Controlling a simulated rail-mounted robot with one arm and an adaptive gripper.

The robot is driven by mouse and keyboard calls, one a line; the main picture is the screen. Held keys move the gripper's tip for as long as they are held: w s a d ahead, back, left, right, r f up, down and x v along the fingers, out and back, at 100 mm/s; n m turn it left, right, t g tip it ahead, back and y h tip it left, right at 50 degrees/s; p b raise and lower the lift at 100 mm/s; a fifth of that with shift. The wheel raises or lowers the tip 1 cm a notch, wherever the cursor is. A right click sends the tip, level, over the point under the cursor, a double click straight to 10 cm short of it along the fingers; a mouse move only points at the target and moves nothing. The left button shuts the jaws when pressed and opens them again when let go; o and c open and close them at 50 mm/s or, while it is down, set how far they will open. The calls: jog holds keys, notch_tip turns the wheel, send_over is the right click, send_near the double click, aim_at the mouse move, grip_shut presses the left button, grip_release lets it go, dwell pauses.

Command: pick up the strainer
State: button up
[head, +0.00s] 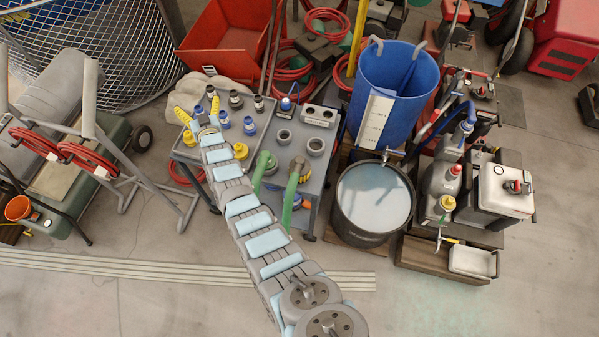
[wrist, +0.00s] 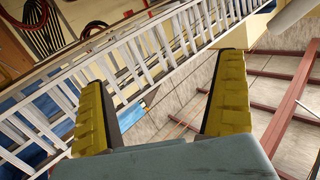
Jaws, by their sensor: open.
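My gripper (head: 198,110) is at the left part of a grey trolley top (head: 250,154) in the head view, its yellow fingers spread. In the wrist view my gripper (wrist: 163,75) is open, with nothing between the fingers. The trolley carries several small fittings. I cannot tell for certain which thing is the strainer. A round, brownish, ridged piece (head: 300,164) sits by a green hose (head: 291,192), right of my arm. My arm covers part of the trolley.
A blue barrel (head: 389,78) and a black tub of water (head: 374,200) stand right of the trolley. Grey fittings (head: 315,145) and a yellow-based fitting (head: 240,151) stand on the trolley. The wrist view shows a white railing (wrist: 160,55). Bare floor lies in front.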

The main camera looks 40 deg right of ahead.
jog(key=w+d+f+n+g+y+b, duration=0.1)
jog(key=w+d+f+g+y+b, duration=0.15)
jog(key=d+f+g+b, duration=0.2)
jog(key=n+g+y+b, duration=0.1)
jog(key=g+y+b, duration=0.2)
jog(key=g+b, duration=0.65)
send_near(300, 158)
jog(key=f+g, duration=0.1)
jog(key=f, duration=0.1)
jog(key=w+f, duration=0.1)
jog(key=f, duration=0.2)
jog(key=w+f+g, duration=0.1)
jog(key=f, duration=0.2)
jog(key=shift+w+a+f+g+h+p, duration=0.2)
jog(key=shift+a+f+g+h+p, duration=0.05)
jog(key=shift+g+p, duration=0.1)
jog(key=shift+f, duration=0.6)
jog(key=shift+f, duration=0.1)
jog(key=shift+s+a+f+b, duration=0.1)
jog(key=shift+f+b, duration=0.1)
jog(key=shift+f, duration=0.7)
jog(key=shift+s+a+f+b, duration=0.1)
jog(key=shift+f+b, duration=0.1)
jog(key=shift+f, duration=1.4)
